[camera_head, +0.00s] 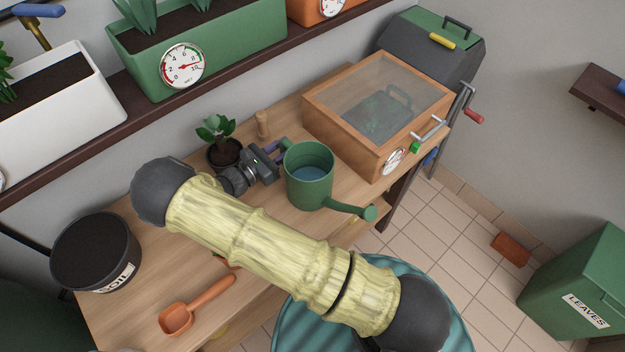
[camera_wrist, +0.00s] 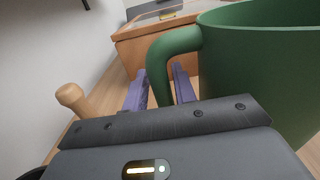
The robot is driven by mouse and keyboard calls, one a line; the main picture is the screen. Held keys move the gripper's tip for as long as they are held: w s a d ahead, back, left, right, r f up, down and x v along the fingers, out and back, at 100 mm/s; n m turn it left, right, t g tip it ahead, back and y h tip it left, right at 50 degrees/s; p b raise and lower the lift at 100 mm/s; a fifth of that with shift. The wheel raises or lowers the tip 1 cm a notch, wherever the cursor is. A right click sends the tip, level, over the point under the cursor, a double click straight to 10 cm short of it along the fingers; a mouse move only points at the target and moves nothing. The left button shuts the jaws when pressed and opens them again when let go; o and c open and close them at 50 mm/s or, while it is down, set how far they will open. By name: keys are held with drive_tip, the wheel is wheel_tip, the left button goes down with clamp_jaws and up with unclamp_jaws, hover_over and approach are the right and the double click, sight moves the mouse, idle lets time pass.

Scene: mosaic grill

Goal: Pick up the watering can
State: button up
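The green watering can (camera_head: 310,185) stands upright on the wooden bench, with bluish water inside and its spout pointing right. In the wrist view the can (camera_wrist: 265,75) fills the right side. Its curved handle (camera_wrist: 172,45) faces my gripper (camera_wrist: 160,85). The handle runs down between the two purple fingers, one on each side and close to it. I cannot tell whether both fingers press on it. In the head view my gripper (camera_head: 278,150) is at the left side of the can.
A small potted plant (camera_head: 219,141) and a wooden peg (camera_head: 263,125) stand behind my gripper. A wooden box with a clear lid (camera_head: 420,112) is right of the can. An orange scoop (camera_head: 186,312) and black soil pot (camera_head: 95,252) are at the bench's left.

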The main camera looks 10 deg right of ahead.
drive_tip(key=shift+c, duration=0.5)
clamp_jaws()
drive_tip(key=shift+r, duration=0.15)
wheel_tip(320, 180, up, 10)
drive_tip(key=shift+f+b, duration=0.1)
drive_tip(key=shift+b, duration=0.3)
drive_tip(key=shift+f, duration=0.1)
idle(0.4)
